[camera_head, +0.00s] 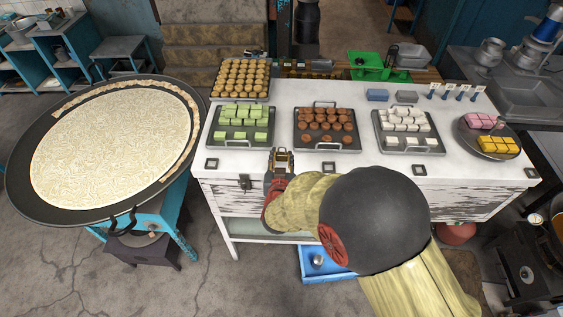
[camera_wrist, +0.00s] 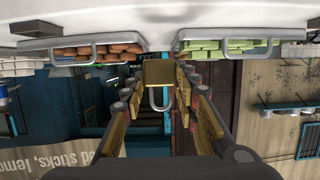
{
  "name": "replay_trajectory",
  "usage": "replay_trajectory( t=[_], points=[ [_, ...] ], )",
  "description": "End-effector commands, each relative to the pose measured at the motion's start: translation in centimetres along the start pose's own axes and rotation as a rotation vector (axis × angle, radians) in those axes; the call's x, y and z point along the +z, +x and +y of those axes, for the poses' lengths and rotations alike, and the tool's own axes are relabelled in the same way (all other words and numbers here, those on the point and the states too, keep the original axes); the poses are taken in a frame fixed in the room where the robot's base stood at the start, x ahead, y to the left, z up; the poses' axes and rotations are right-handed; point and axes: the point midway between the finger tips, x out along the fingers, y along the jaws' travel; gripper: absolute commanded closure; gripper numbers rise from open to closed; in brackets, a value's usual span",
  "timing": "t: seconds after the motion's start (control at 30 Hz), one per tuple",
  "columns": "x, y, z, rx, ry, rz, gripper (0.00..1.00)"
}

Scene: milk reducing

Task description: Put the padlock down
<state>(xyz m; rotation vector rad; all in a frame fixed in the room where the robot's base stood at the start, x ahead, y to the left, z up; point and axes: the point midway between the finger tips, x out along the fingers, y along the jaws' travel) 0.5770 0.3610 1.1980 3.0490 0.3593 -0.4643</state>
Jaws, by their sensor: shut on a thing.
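The padlock shows in the wrist view as a brass body (camera_wrist: 158,73) with a silver shackle, between the fingertips of my gripper (camera_wrist: 156,88). My gripper is shut on it. In the head view my gripper (camera_head: 281,160) is at the front edge of the white table (camera_head: 290,172), between the tray of green blocks and the tray of brown pieces. The padlock cannot be made out clearly there. In the wrist view the scene appears upside down, with the table along the top.
The tray of green blocks (camera_head: 211,139) and the tray of brown pieces (camera_head: 300,148) flank my gripper. A tray of white cubes (camera_head: 434,147) and a round plate (camera_head: 467,140) stand farther right. A large round pan (camera_head: 22,180) is left. Bare tabletop runs along the front.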

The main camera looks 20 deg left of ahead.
Motion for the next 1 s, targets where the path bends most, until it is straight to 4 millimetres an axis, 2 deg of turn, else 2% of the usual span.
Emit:
replay_trajectory(
  t=[0.1, 0.4, 0.6, 1.0],
  points=[
    [0.9, 1.4, -0.1, 0.002, 0.000, 0.000, 0.98],
    [2.0, 2.9, -0.2, 0.001, 0.000, 0.000, 0.98],
    [4.4, 3.6, -0.2, 0.000, 0.000, 0.001, 0.98],
    [5.0, 3.7, -0.2, 0.000, 0.001, 0.002, 0.98]
  ],
)
